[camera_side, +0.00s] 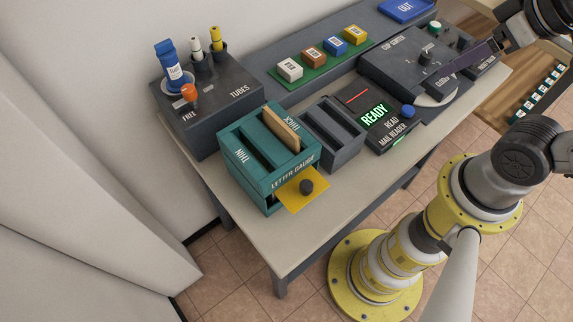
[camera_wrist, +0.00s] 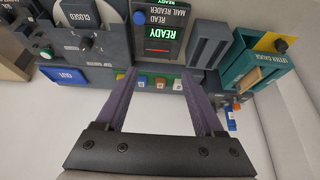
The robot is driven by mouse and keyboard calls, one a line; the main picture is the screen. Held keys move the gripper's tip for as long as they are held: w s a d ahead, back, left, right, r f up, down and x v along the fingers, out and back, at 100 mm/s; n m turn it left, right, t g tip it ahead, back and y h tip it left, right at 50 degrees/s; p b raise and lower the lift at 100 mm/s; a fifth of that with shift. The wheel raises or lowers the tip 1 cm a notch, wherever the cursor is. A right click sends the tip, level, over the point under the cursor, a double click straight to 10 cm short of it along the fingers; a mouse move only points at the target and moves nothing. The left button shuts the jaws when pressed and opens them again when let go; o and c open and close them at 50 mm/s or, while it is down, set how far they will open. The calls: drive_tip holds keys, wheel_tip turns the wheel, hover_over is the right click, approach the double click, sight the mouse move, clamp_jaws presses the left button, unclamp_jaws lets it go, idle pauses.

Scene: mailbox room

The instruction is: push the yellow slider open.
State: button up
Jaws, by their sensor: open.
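The yellow slider (camera_side: 300,197) is a flat plate with a black knob (camera_side: 306,186), sticking out of the front of the teal letter gauge (camera_side: 262,193). The gauge has slots marked THIN and THICK, and a tan piece (camera_side: 281,130) stands in the THICK slot. In the wrist view the yellow slider (camera_wrist: 268,42) and the letter gauge (camera_wrist: 240,68) are at the upper right. My gripper (camera_side: 440,90) is over the cup sorter, well to the right of the slider and apart from it. In the wrist view my gripper (camera_wrist: 158,74) has its fingers wide apart, with nothing between them.
The mail reader (camera_side: 388,122) shows READY, and a grey slotted holder (camera_side: 334,135) stands between it and the gauge. The tubes unit (camera_side: 222,112) is at the back left. Coloured blocks sit on a green strip (camera_side: 304,72). The table front (camera_side: 310,228) before the slider is clear.

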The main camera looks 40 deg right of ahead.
drive_tip(key=shift+c, duration=0.2)
drive_tip(key=shift+c, duration=0.7)
drive_tip(key=w+a+r+g, duration=0.1)
drive_tip(key=w+a+r, duration=0.2)
drive_tip(key=w+r, duration=0.15)
drive_tip(key=n+g, duration=0.5)
drive_tip(key=n, duration=0.4)
hover_over(307, 185)
wheel_tip(307, 185, down, 5)
wheel_tip(307, 185, down, 14)
drive_tip(key=shift+r, duration=0.2)
drive_tip(key=shift+c, duration=0.2)
